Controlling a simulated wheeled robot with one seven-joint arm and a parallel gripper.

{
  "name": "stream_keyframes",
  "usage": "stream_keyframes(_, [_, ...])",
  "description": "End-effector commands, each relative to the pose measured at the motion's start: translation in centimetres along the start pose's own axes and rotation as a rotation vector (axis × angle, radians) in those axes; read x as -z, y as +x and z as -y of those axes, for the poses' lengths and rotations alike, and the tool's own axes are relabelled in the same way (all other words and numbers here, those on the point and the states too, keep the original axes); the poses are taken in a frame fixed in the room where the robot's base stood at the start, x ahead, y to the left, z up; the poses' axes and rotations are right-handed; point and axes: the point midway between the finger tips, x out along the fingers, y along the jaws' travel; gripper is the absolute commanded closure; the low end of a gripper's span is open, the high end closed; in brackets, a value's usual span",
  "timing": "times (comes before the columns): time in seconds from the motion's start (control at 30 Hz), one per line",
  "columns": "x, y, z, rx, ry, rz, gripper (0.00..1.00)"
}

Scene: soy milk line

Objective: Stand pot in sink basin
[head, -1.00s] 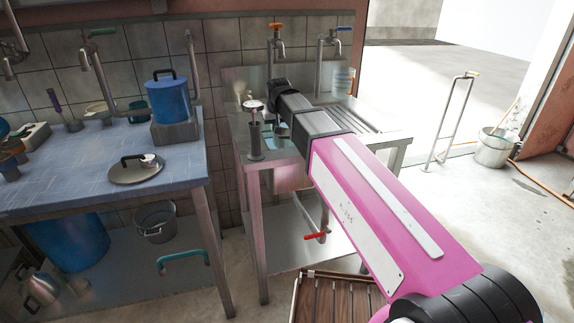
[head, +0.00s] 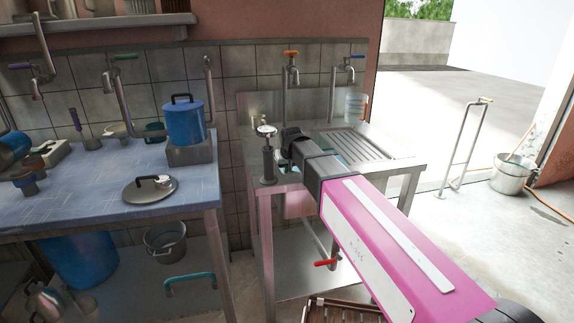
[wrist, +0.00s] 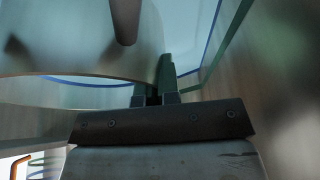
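The sink stand (head: 375,150) has a tap over its basin, which is mostly hidden by my arm. My gripper is over or in the basin in the head view, with its fingers hidden behind the wrist. In the wrist view, my gripper's dark fingers (wrist: 158,90) are beside a large curved metal wall (wrist: 85,45), probably a pot. Whether they grip it is unclear, and how it stands cannot be made out. A separate blue pot (head: 185,123) with a black top handle stands on a grey block on the tiled counter.
The blue tiled counter (head: 85,180) holds a loose round lid (head: 142,191) left of the sink. A post with a round top (head: 268,155) and taps (head: 291,75) rise around the basin. A wooden slatted thing (head: 340,312) is low in front. Open floor lies right.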

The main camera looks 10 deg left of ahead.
Motion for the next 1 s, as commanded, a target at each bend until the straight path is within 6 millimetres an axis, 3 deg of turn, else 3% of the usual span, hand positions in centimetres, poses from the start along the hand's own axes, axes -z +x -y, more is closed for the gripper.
stream_keyframes(0.2, [-0.7, 1.8, 0.0, -0.002, -0.002, -0.002, 1.00])
stream_keyframes(0.6, [-0.8, 2.1, 0.0, -0.002, -0.002, -0.002, 1.00])
stream_keyframes(0.7, [-0.9, 2.1, 0.0, 0.000, 0.000, 0.001, 0.72])
stream_keyframes(1.0, [-0.8, 2.0, 0.0, 0.000, 0.000, 0.001, 0.72])
